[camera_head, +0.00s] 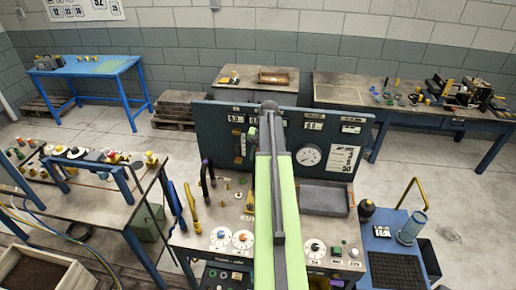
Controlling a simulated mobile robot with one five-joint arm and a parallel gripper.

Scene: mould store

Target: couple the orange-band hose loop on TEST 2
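My green and dark grey arm rises through the middle of the camera_head view in front of a test bench. No gripper fingers show at its far end. A dark blue panel (217,122) with a round gauge (309,155) stands at the back of the bench. A dark hose loop (207,172) arches at the panel's left side. A small orange-yellow piece (250,200) stands just left of my arm. I cannot make out an orange band on any hose. The small labels are too blurred to pick out TEST 2. My arm hides the middle of the panel and bench.
Yellow (193,208) and blue (174,198) lengths hang at the bench's left edge. A grey tray (325,198) lies right of my arm. A blue cart (385,243) stands at right, a cluttered workbench (95,190) at left.

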